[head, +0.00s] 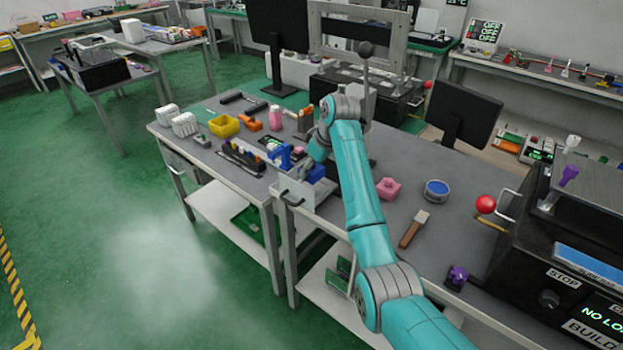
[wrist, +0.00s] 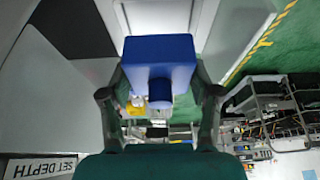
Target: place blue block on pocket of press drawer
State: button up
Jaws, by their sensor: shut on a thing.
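The blue block (wrist: 160,55) is between the two fingers of my gripper (wrist: 160,92) in the wrist view, and the fingers are shut on it. A smaller blue knob sticks out from its near side. In the head view the blue block (head: 316,173) shows at the end of my teal arm, over or just at a light grey drawer (head: 304,192) with a handle at the table's front edge. My gripper (head: 318,158) is partly hidden behind my own arm there. The drawer's pocket is not clearly visible, and I cannot tell whether the block touches it.
A blue fixture (head: 284,157) stands just left of the drawer. A pink block (head: 388,188), a round blue-topped tin (head: 436,192) and a wooden-handled brush (head: 413,229) lie right of my arm. A tall lever with a dark ball (head: 366,49) rises behind. A yellow bin (head: 224,126) is farther left.

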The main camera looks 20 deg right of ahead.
jog(key=shift+f, duration=2)
jog(key=shift+f, duration=0.15)
jog(key=o, duration=1.4)
jog(key=v, duration=1.2)
jog(key=shift+w, duration=0.1)
